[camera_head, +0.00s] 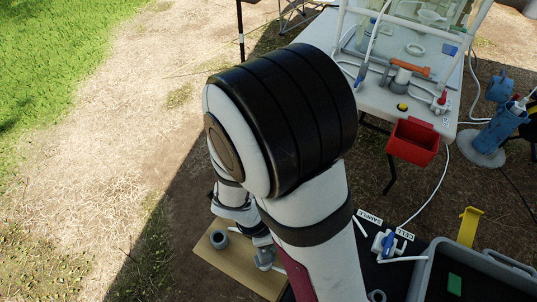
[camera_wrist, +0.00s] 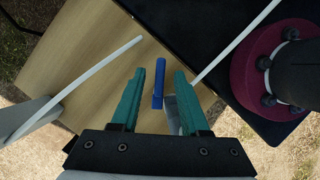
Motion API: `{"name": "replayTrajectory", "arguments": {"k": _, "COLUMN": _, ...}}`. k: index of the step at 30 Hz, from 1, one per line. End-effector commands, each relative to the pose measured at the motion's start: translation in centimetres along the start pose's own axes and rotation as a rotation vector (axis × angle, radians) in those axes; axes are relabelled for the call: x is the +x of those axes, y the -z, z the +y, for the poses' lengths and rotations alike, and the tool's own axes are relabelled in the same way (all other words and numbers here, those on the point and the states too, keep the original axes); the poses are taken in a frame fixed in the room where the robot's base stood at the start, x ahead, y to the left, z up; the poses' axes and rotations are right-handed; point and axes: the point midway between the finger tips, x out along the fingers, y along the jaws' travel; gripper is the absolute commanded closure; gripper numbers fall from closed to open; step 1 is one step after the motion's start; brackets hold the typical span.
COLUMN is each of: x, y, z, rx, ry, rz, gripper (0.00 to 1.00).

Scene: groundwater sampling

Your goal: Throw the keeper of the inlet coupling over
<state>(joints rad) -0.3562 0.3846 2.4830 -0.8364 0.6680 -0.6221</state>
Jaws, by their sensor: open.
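In the wrist view my gripper (camera_wrist: 159,74) is open, its two teal fingers apart. A slim blue bar (camera_wrist: 158,84) shows in the gap between them, apart from both fingers in the picture; I cannot tell its depth. A grey part (camera_wrist: 171,114) lies beside it, partly hidden by the right finger. The blue bar may be the keeper of the inlet coupling, but no label shows it. Both are seen over a light wooden board (camera_wrist: 95,55). In the head view my arm covers much of this spot.
White tubes run at left (camera_wrist: 80,85) and right (camera_wrist: 235,42) of the fingers. In the head view, a blue-handled valve (camera_head: 388,243) sits by the SAMPLE and CELL labels, near a grey bin (camera_head: 425,270). A red bin (camera_head: 413,142) hangs at the white table (camera_head: 375,100).

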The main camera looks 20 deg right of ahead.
Motion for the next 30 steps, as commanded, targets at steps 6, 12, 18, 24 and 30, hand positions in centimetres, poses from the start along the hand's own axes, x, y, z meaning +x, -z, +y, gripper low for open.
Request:
{"name": "replayTrajectory", "arguments": {"k": 6, "x": 0.38, "y": 0.02, "z": 0.0, "rx": -0.001, "ry": 0.0, "rz": 0.002, "gripper": 0.55}}
{"name": "replayTrajectory", "arguments": {"k": 12, "x": 0.35, "y": 0.01, "z": 0.01, "rx": -0.001, "ry": 0.0, "rz": 0.001, "gripper": 0.73}}
{"name": "replayTrajectory", "arguments": {"k": 18, "x": 0.34, "y": 0.01, "z": 0.01, "rx": 0.0, "ry": 0.0, "rz": 0.001, "gripper": 1.0}}
{"name": "replayTrajectory", "arguments": {"k": 24, "x": 0.33, "y": 0.01, "z": 0.01, "rx": 0.001, "ry": 0.0, "rz": 0.001, "gripper": 1.0}}
{"name": "replayTrajectory", "arguments": {"k": 30, "x": 0.33, "y": 0.03, "z": -0.49, "rx": 0.22, "ry": 0.091, "rz": 0.001, "gripper": 1.0}}
